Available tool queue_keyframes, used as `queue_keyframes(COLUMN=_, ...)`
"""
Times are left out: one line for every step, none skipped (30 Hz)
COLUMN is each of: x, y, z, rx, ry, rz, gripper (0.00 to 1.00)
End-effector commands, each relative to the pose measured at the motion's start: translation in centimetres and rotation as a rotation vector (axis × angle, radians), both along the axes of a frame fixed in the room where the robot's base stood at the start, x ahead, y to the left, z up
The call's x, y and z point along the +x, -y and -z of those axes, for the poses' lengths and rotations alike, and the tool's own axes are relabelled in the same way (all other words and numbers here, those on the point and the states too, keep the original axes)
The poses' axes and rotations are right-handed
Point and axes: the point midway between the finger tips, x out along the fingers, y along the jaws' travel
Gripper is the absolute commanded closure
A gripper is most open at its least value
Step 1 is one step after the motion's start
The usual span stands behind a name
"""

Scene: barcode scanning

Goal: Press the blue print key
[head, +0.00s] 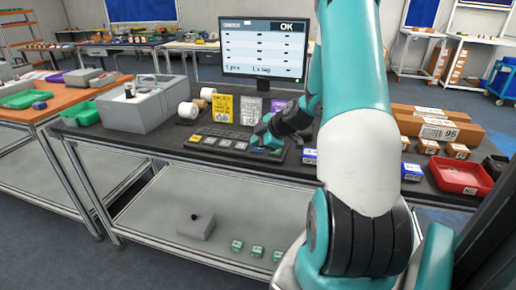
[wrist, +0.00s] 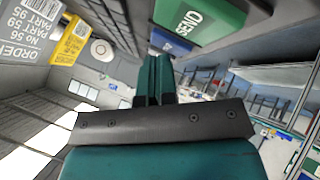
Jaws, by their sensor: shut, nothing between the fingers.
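The blue key (wrist: 171,42) shows in the wrist view just beyond my fingertips, partly covered by them; its label cannot be read. Beside it is a larger green key marked SEND (wrist: 205,18). My gripper (wrist: 157,60) is shut and empty, its fingertips close to the blue key; I cannot tell whether they touch it. In the head view my gripper (head: 263,141) is low over the right part of the black keyboard (head: 222,135), hiding some keys in its front row.
A monitor (head: 262,52) reading OK stands behind the keyboard. A grey machine (head: 140,106) is at the left. Cardboard boxes (head: 437,125) and a red tray (head: 461,175) are at the right.

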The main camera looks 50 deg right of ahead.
Motion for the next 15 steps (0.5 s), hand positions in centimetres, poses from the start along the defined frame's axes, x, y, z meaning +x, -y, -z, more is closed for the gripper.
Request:
queue_keyframes(x=0.0, y=0.0, z=-0.3, rx=-0.001, ry=-0.001, rz=0.001, gripper=1.00)
queue_keyframes(x=0.0, y=0.0, z=-0.5, rx=-0.001, ry=0.000, rz=0.001, gripper=1.00)
queue_keyframes(x=0.0, y=0.0, z=-0.8, rx=-0.001, ry=0.001, rz=0.000, gripper=1.00)
queue_keyframes(x=0.0, y=0.0, z=-1.0, rx=-0.001, ry=0.001, rz=0.000, gripper=1.00)
queue_keyframes(x=0.0, y=0.0, z=-1.1, rx=0.000, ry=0.001, rz=0.001, gripper=1.00)
queue_keyframes(x=0.0, y=0.0, z=-1.3, rx=0.000, ry=0.000, rz=0.000, gripper=1.00)
queue_keyframes(x=0.0, y=0.0, z=-1.3, rx=0.000, ry=0.000, rz=0.000, gripper=1.00)
queue_keyframes(x=0.0, y=0.0, z=-1.4, rx=0.001, ry=0.000, rz=0.001, gripper=1.00)
queue_keyframes(x=0.0, y=0.0, z=-1.4, rx=0.001, ry=-0.001, rz=0.000, gripper=1.00)
queue_keyframes(x=0.0, y=0.0, z=-1.4, rx=0.001, ry=-0.001, rz=0.000, gripper=1.00)
queue_keyframes(x=0.0, y=0.0, z=-1.3, rx=0.001, ry=-0.001, rz=0.000, gripper=1.00)
queue_keyframes(x=0.0, y=0.0, z=-1.3, rx=0.001, ry=-0.001, rz=0.000, gripper=1.00)
queue_keyframes(x=0.0, y=0.0, z=-1.3, rx=0.001, ry=-0.001, rz=0.000, gripper=1.00)
queue_keyframes(x=0.0, y=0.0, z=-1.3, rx=0.001, ry=-0.001, rz=0.000, gripper=1.00)
queue_keyframes(x=0.0, y=0.0, z=-1.3, rx=0.001, ry=-0.001, rz=0.000, gripper=1.00)
